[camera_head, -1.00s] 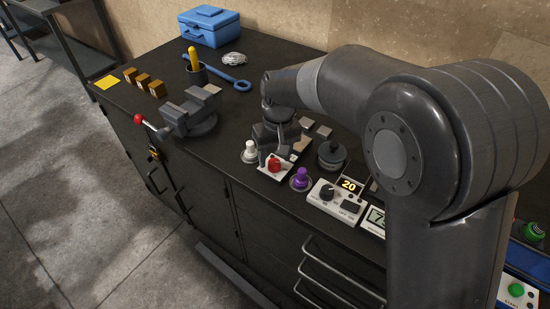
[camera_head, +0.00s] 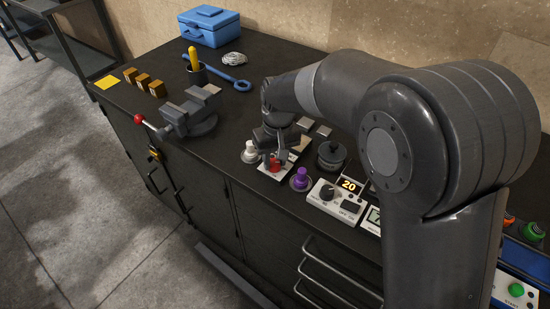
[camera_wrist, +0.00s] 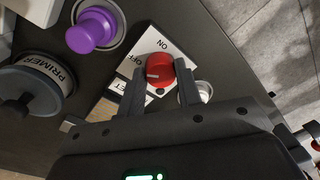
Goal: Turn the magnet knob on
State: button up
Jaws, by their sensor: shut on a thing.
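The red magnet knob (camera_wrist: 163,62) sits on a white plate (camera_wrist: 150,42) lettered ON and OFF in the wrist view. A pale mark on the knob lies toward the OFF side. My gripper (camera_wrist: 159,76) has one finger on each side of the knob and is shut on it. In the head view my gripper (camera_head: 274,158) reaches down over the red knob (camera_head: 274,166) near the bench's front edge and partly covers it and its plate (camera_head: 264,173).
A purple knob (camera_head: 300,178) stands just right, and a white knob (camera_head: 250,150) just left. A dark PRIMER pot (camera_head: 331,155) and a control box reading 20 (camera_head: 336,195) are close on the right. A vise (camera_head: 192,112) stands to the left.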

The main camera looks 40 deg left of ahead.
jog(key=shift+m, duration=0.3)
jog(key=m, duration=0.3)
jog(key=shift+m, duration=0.3)
jog(key=m, duration=0.4)
jog(key=shift+s, duration=0.1)
jog(key=m, duration=0.5)
jog(key=shift+a+t, duration=0.1)
jog(key=shift+t, duration=0.3)
jog(key=shift+r+m, duration=0.1)
jog(key=shift+m, duration=1.8)
jog(key=o, duration=1)
jog(key=shift+c, duration=0.2)
